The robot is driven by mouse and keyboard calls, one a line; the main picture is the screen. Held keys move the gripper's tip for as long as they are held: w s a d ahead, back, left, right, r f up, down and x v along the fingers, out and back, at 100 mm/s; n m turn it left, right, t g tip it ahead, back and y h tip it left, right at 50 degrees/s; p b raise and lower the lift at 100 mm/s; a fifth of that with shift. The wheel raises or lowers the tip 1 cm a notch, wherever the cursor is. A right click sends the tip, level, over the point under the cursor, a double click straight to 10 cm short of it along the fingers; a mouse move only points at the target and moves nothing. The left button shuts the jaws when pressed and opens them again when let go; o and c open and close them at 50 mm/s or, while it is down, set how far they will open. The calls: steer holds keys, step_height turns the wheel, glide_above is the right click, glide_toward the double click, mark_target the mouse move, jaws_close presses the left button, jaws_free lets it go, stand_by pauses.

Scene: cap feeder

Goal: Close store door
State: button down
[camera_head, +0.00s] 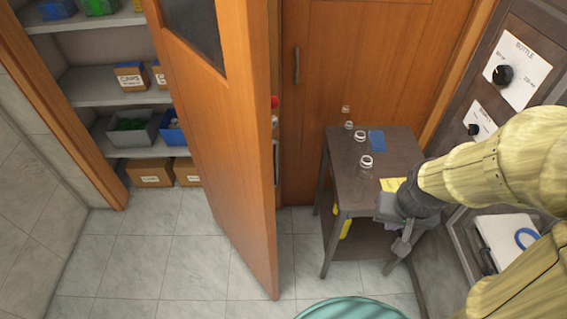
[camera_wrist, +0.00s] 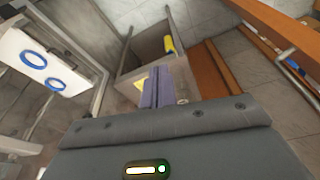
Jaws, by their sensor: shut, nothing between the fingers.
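The store door (camera_head: 222,150) is an orange wooden door with a dark window near its top. It stands open in the head view, swung out toward me over the tiled floor. To its left the store opening shows grey shelves (camera_head: 95,88) with bins and boxes. A metal handle (camera_head: 276,160) shows at the door's right edge. My gripper (camera_head: 401,246) is shut and empty, at the right, beside the small dark table and well apart from the door. In the wrist view the closed fingers (camera_wrist: 157,88) point toward the table.
The dark table (camera_head: 385,150) holds several small glass bottles, a blue item and a yellow note. A second wooden door (camera_head: 350,70) is shut behind it. A machine panel (camera_head: 515,65) stands at the right. A teal round object (camera_head: 350,308) is at the bottom. Floor left of the door is clear.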

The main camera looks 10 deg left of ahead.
steer(key=w+a+r+n+g+y+p, duration=0.2)
steer(key=w+a+r+n+y+p, duration=0.1)
steer(key=w+a, duration=0.4)
steer(key=w+a+r+n+g+y+p, duration=0.2)
steer(key=w+a+r+n+y+p, duration=0.2)
steer(key=w+a+n, duration=0.4)
steer(key=a+r, duration=0.1)
steer(key=a, duration=0.2)
steer(key=shift+w+a+r+p, duration=0.15)
steer(key=shift+w+r+p, duration=0.1)
steer(key=shift+p, duration=0.15)
steer(key=s+a+f+p, duration=0.4)
steer(key=a+f+p, duration=0.1)
steer(key=a+f, duration=0.3)
steer(key=shift+s+a, duration=0.2)
steer(key=shift+a, duration=0.1)
